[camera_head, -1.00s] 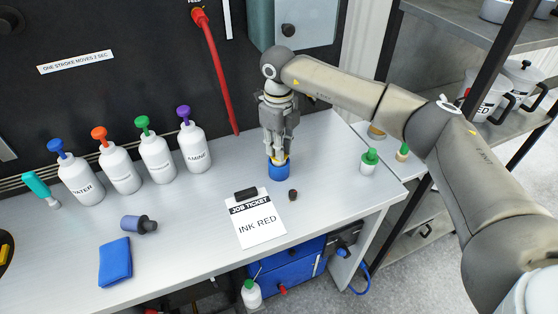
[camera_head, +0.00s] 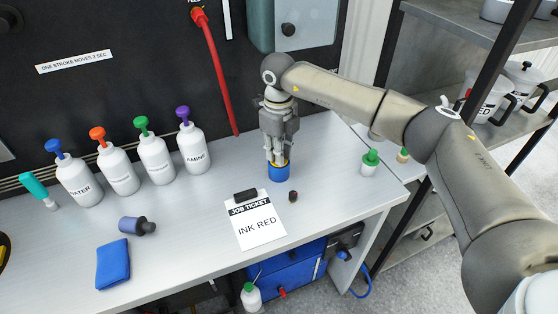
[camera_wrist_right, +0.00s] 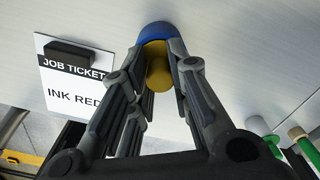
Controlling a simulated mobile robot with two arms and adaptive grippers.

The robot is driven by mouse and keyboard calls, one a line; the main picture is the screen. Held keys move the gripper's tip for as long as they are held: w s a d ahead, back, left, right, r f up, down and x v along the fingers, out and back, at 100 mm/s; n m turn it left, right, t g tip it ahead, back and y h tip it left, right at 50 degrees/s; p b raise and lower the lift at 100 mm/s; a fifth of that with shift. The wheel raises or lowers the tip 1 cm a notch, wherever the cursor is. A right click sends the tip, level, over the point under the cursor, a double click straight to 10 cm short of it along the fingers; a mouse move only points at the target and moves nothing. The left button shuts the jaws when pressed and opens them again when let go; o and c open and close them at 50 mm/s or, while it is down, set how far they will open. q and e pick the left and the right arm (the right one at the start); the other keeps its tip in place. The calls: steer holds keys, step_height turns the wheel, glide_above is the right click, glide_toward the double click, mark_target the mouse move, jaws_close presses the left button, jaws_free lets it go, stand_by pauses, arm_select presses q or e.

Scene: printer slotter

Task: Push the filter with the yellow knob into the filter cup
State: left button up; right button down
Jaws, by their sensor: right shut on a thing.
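In the right wrist view the blue cup (camera_wrist_right: 158,31) is at the top, beyond the fingertips. The yellow knob (camera_wrist_right: 158,74) of the filter shows between the fingers, in line with the cup. My right gripper (camera_head: 277,158) points straight down over the cup, shut on the yellow knob. The filter body is hidden, so I cannot tell how deep it sits in the cup. My left gripper is not in view.
A job ticket clipboard (camera_head: 256,222) reading INK RED and a small dark knob (camera_head: 293,196) lie just in front of the cup. Several white bottles (camera_head: 155,158) stand to the left. A green-capped bottle (camera_head: 369,163) stands to the right.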

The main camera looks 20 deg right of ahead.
steer(key=shift+f, duration=0.1)
steer(key=c, duration=1.3)
jaws_free()
